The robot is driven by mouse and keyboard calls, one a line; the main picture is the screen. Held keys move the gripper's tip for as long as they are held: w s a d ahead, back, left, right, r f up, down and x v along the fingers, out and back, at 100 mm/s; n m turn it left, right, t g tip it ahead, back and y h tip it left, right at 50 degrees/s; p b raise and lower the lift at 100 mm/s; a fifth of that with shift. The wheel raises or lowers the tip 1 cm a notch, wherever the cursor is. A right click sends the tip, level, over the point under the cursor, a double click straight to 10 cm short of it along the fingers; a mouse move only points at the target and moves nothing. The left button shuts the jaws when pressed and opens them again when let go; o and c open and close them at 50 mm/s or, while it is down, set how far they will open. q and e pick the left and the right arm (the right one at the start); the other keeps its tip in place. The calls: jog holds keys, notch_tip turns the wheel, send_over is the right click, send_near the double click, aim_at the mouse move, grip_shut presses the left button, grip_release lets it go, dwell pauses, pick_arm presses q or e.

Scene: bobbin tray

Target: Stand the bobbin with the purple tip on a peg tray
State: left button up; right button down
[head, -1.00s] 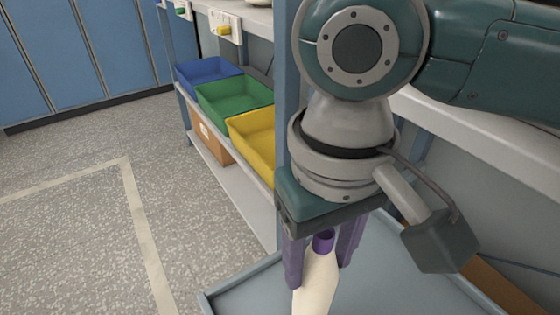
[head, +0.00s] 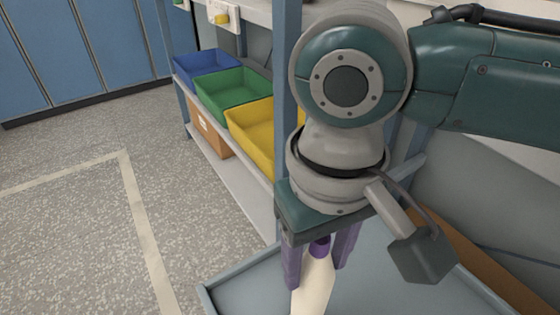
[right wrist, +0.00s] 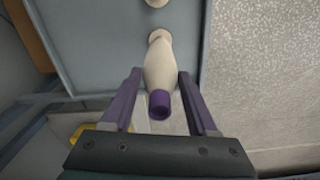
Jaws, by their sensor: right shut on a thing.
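The bobbin (head: 314,285) is cream with a purple tip (head: 320,248). It hangs between the purple fingers of my right gripper (head: 318,265), which is shut on it near the tip. In the right wrist view the bobbin (right wrist: 158,66) lies between the fingers, purple tip towards the palm. Its far end is over the grey-blue tray (head: 235,290); I cannot tell whether it touches the tray or a peg. The tray's floor (right wrist: 100,40) also shows in the right wrist view. My left gripper is not in view.
Another cream piece (right wrist: 156,2) shows on the tray at the wrist view's top edge. Blue (head: 205,65), green (head: 232,90) and yellow (head: 262,130) bins sit on a shelf beside a blue upright post (head: 287,100). The floor at left is clear.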

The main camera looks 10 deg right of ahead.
jog(key=shift+f, duration=0.55)
jog(key=shift+c, duration=0.6)
grip_release()
jog(key=shift+r, duration=0.1)
notch_tip(320, 180, up, 10)
jog(key=p, duration=0.3)
jog(key=shift+p, duration=0.4)
